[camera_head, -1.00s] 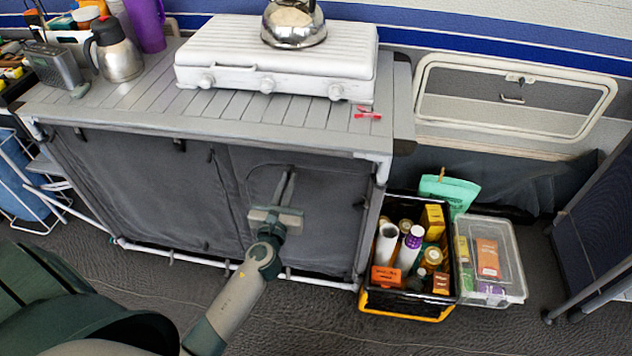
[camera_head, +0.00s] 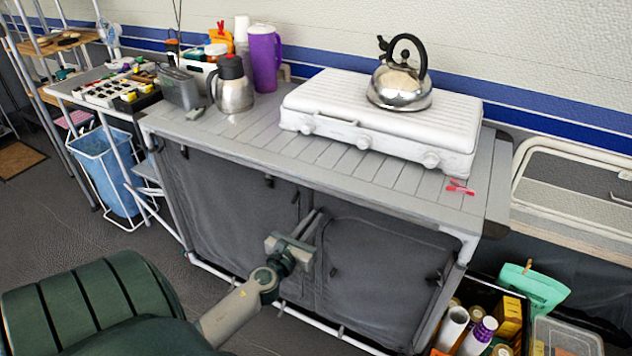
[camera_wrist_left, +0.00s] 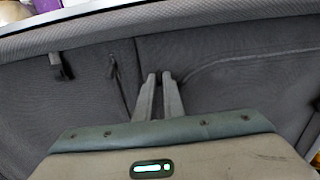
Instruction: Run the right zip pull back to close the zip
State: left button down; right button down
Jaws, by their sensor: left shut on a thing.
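The grey fabric front of the cabinet (camera_head: 225,215) has a right panel (camera_head: 385,265) outlined by a curved seam, which also shows in the left wrist view (camera_wrist_left: 245,85). My left gripper (camera_head: 318,213) is at the upper left corner of this panel, close to the fabric. In the left wrist view its two fingers (camera_wrist_left: 159,78) come together at the tips near the left end of the curved seam. The right zip pull is not visible; the fingertips cover that spot. A dark strap (camera_wrist_left: 57,66) and a thin dark pull (camera_wrist_left: 117,80) hang to the left. My right gripper is not in view.
A crate of bottles and packets (camera_head: 485,293) stands on the floor at the right. A blue bin (camera_head: 108,170) is at the left.

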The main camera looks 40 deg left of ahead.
pick_arm(q)
jog(key=c, duration=1.9)
grip_release()
jog(key=shift+s+a, duration=0.1)
jog(key=shift+a, duration=0.25)
jog(key=shift+o, duration=0.2)
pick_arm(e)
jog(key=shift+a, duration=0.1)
pick_arm(q)
jog(key=shift+d, duration=0.15)
